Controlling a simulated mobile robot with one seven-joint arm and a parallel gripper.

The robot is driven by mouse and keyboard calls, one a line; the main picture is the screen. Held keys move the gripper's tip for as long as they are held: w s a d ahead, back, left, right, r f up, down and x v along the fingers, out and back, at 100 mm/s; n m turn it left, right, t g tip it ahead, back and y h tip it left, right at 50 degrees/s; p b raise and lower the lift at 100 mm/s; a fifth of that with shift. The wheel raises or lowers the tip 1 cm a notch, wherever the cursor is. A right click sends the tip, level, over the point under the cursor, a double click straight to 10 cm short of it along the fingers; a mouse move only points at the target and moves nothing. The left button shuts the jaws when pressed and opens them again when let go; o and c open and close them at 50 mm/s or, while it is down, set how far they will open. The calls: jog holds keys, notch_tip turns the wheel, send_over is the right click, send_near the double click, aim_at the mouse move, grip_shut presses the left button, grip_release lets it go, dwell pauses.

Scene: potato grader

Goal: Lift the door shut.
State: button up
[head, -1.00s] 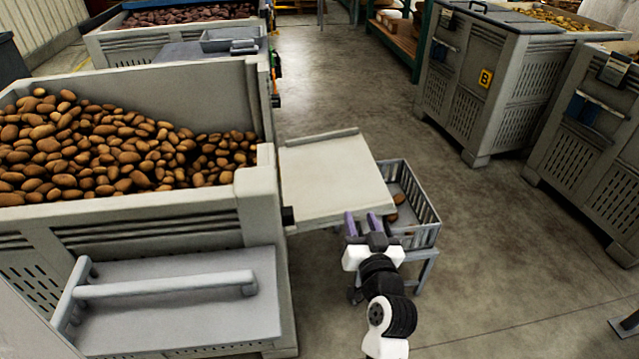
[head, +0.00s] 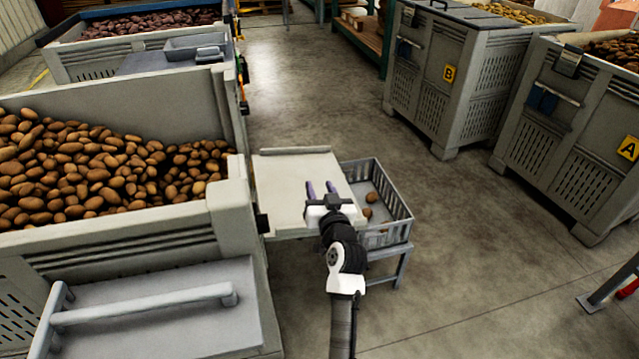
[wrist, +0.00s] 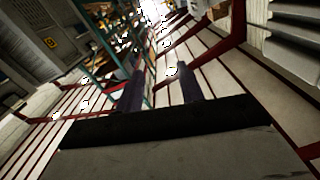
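A grey panel (head: 160,331) with a long bar handle (head: 140,306) juts out low from the front of the large potato bin (head: 110,230). It looks like the door, lying lowered and open, with the handle on its upper face. My gripper (head: 321,187) is well to the right of it, in front of the bin's right side. Its two purple fingers are apart with nothing between them, seen over the cream board (head: 290,176). The wrist view also shows the spread fingers (wrist: 160,88), with neither panel nor handle clearly in sight.
The cream board extends from the bin's right side, beside a slatted grey crate (head: 394,207) holding a few potatoes on a stand. Bins B (head: 422,100) and A (head: 566,150) stand at right. The floor (head: 480,240) between is clear.

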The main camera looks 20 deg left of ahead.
jog(key=shift+w+a, duration=0.35)
jog(key=shift+w, duration=0.1)
grip_shut()
jog(key=c, duration=0.8)
grip_release()
jog(key=o, duration=0.8)
